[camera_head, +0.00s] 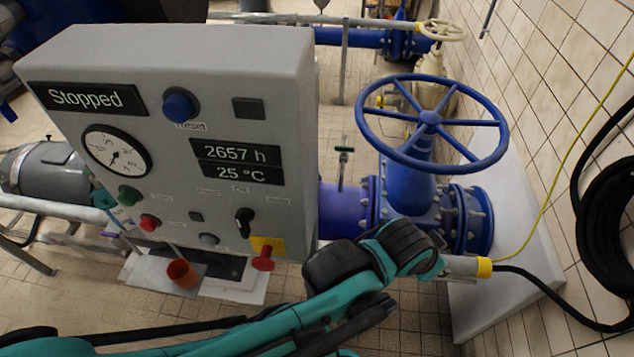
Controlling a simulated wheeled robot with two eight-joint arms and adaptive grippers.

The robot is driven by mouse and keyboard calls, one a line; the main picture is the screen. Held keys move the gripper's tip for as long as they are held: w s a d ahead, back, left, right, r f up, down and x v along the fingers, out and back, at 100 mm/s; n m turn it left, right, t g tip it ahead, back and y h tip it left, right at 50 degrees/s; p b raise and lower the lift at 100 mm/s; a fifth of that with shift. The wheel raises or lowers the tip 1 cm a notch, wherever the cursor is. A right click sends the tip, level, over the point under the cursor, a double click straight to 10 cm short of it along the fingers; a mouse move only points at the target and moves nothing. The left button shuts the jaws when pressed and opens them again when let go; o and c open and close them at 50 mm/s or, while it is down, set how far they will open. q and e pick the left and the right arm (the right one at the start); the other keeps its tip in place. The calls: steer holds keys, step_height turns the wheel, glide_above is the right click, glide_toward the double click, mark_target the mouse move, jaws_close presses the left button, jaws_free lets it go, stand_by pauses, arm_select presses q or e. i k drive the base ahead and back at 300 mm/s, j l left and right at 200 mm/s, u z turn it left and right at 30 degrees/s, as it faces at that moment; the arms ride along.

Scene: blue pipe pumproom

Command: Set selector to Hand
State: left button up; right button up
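The grey control panel (200,110) stands at the left centre, facing me and tilted in the picture. The selector (244,222) is a small black knob low on the panel's right half. Small labels sit in an arc above it, too blurred to read surely. Its handle looks roughly upright, near the middle label; its exact setting is hard to tell. The display (86,98) reads "Stopped". My teal and black arm crosses the bottom and bends in front of the panel's lower right side.
A red knob on a yellow plate (267,246) sits just right of and below the selector. Green (129,196) and red (150,223) buttons are at the left. A blue handwheel (431,120) stands right of the panel. A black cable coil (608,225) hangs on the tiled wall.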

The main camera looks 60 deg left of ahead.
mark_target(244, 215)
steer(key=k+u, duration=0.1)
steer(key=k, duration=0.5)
steer(key=k+j+u, duration=0.15)
steer(key=k, duration=0.5)
steer(key=i+u, duration=0.2)
steer(key=u, duration=0.3)
steer(key=i+l+u, duration=0.1)
steer(key=u, duration=0.4)
steer(key=i+l+u, duration=0.15)
steer(key=u, duration=0.35)
